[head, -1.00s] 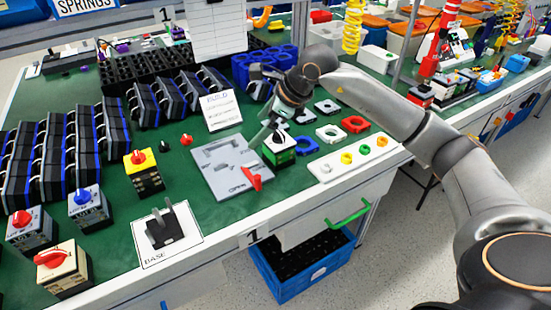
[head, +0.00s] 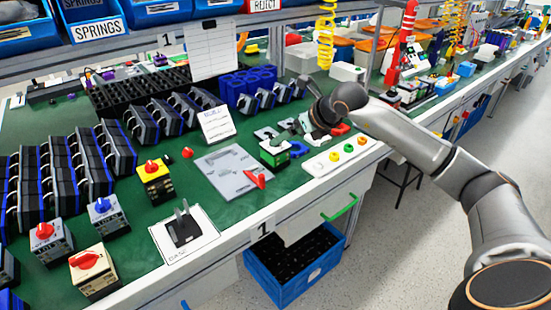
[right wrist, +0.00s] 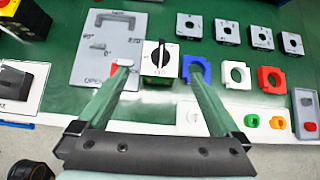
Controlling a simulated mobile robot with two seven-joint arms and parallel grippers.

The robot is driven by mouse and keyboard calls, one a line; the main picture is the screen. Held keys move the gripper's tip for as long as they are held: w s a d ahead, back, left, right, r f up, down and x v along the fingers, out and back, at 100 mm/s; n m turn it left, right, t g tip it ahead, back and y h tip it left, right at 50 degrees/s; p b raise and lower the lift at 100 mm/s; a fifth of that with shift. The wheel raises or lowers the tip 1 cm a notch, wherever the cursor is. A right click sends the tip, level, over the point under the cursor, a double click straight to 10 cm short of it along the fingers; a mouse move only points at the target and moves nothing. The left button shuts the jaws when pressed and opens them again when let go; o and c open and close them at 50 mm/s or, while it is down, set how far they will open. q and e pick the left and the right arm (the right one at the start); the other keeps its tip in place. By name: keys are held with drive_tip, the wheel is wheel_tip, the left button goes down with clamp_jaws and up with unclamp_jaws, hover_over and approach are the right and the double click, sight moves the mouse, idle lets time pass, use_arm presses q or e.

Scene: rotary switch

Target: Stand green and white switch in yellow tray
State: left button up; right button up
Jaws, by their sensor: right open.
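The green and white switch (head: 275,152) stands upright on the green bench, beside the right edge of a grey plate. It has a white top with a black knob, which shows in the right wrist view (right wrist: 160,57). My right gripper (right wrist: 157,70) is open and empty. Its two green fingers appear on either side of the switch in that view, with gaps on both sides. In the head view the right gripper (head: 304,124) is behind and to the right of the switch, apart from it. I see no clear yellow tray. My left gripper is out of view.
The grey plate (head: 222,176) with a red handle lies left of the switch. Coloured rings lie to the right, including a blue one (right wrist: 196,70). A white board (head: 335,160) with coloured knobs is near the front edge. A yellow and black switch (head: 154,182) stands further left.

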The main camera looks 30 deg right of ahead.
sight(275, 154)
drive_tip(key=x, duration=1.2)
drive_tip(key=shift+w+d+f+b, duration=0.1)
drive_tip(key=shift+f+b, duration=0.2)
drive_tip(key=shift+b, duration=0.05)
drive_tip(key=c, duration=1.3)
drive_tip(key=shift+r, duration=0.1)
clamp_jaws()
